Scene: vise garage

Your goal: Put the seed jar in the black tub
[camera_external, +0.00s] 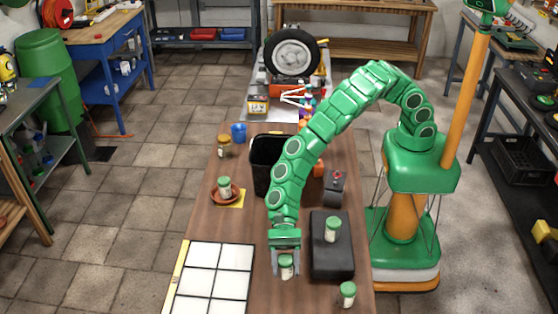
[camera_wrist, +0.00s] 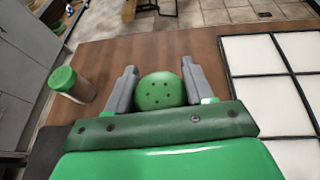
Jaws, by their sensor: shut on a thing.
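My gripper (camera_external: 286,262) points down near the front of the wooden table and is shut on a green-lidded jar (camera_external: 286,268). In the wrist view the jar's round green lid with small dark holes (camera_wrist: 160,92) sits between the two grey fingers; its body is hidden there. I cannot tell whether the jar touches the table. The black tub (camera_external: 260,178) stands further back on the table, partly hidden by my arm. Similar green-lidded jars stand on a black box (camera_external: 332,230), at the front right (camera_external: 347,294) and on a brown saucer (camera_external: 225,187). Labels are too small to read.
A white gridded panel (camera_external: 216,278) lies left of my gripper. The black box (camera_external: 330,260) is close on the right. An orange-lidded jar (camera_external: 224,148) and a blue cup (camera_external: 238,133) stand left of the tub.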

